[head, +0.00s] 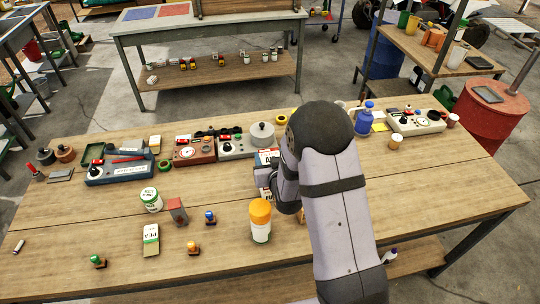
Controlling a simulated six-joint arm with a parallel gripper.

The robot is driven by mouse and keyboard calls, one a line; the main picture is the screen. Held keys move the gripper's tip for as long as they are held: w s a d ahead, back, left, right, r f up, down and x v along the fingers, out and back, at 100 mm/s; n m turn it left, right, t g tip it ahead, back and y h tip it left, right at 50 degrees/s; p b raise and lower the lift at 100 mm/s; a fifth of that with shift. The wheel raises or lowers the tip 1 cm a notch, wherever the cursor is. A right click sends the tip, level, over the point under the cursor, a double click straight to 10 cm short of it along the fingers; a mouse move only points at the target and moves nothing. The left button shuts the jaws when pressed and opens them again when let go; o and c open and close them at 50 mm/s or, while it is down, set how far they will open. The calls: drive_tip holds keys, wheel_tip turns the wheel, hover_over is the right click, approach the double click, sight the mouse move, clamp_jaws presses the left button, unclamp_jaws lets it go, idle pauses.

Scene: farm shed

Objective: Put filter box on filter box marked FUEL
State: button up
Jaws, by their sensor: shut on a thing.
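My gripper (266,177) is at the middle of the wooden workbench, partly hidden behind my own arm. It is shut on a small filter box (267,157), whose pale face with blue and red print shows just beyond the gripper. A bit of a pale and reddish surface also shows just below the gripper, and I cannot tell whether it belongs to the same box or another. No FUEL marking can be read at this size. Whether the held box touches anything beneath it is hidden.
An orange-capped white bottle (260,220) stands close in front of the gripper. A white-green can (151,200), a PEA packet (151,240) and small stamps lie left. Devices (120,168) line the back; a blue bottle (364,118) stands right.

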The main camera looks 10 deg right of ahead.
drive_tip(key=shift+f, duration=0.2)
drive_tip(key=o, duration=1.3)
drive_tip(key=shift+c, duration=0.2)
drive_tip(key=shift+s+r, duration=0.15)
drive_tip(key=shift+r, duration=0.05)
drive_tip(key=b+v, duration=0.3)
drive_tip(key=v, duration=0.4)
drive_tip(key=shift+s, duration=0.15)
drive_tip(key=shift+r, duration=0.1)
